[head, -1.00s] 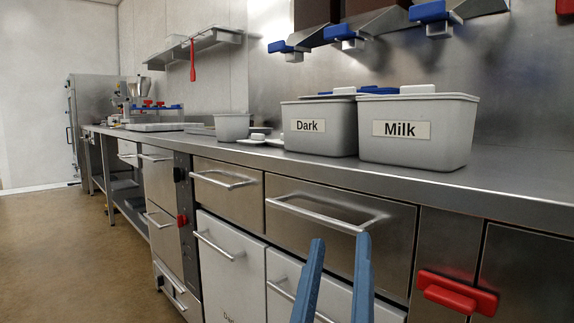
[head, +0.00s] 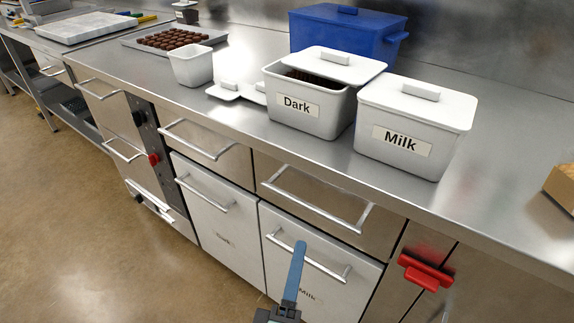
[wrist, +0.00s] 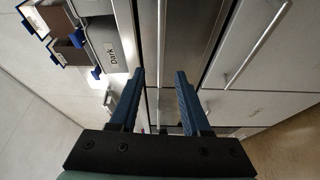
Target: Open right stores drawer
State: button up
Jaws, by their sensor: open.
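The upper right drawer (head: 335,212), likely the right stores drawer, is a steel front with a long bar handle (head: 316,205); it is shut. It sits under the counter, above the white front marked Milk (head: 330,292). My gripper (wrist: 160,76) is open, with its two blue fingers apart and nothing seen held between them. In the head view, one blue finger (head: 293,278) points up below the drawer's handle and covers part of the Milk front's handle. I cannot tell from these views how far the fingers are from the handle.
White bins marked Dark (head: 297,104) and Milk (head: 402,140) stand on the counter above, with a blue bin (head: 340,35) behind. The upper left drawer (head: 200,150) is shut. A red handle (head: 425,271) juts out at the right. The floor (head: 95,235) at left is clear.

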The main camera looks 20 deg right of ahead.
aim_at(307, 210)
jog(key=shift+n, duration=0.4)
jog(key=p+x, duration=0.1)
jog(key=x, duration=1.1)
jog(key=shift+w+f+p, duration=0.15)
jog(key=shift+w+p, duration=0.2)
jog(key=shift+p, duration=0.05)
grip_shut()
dwell(0.7)
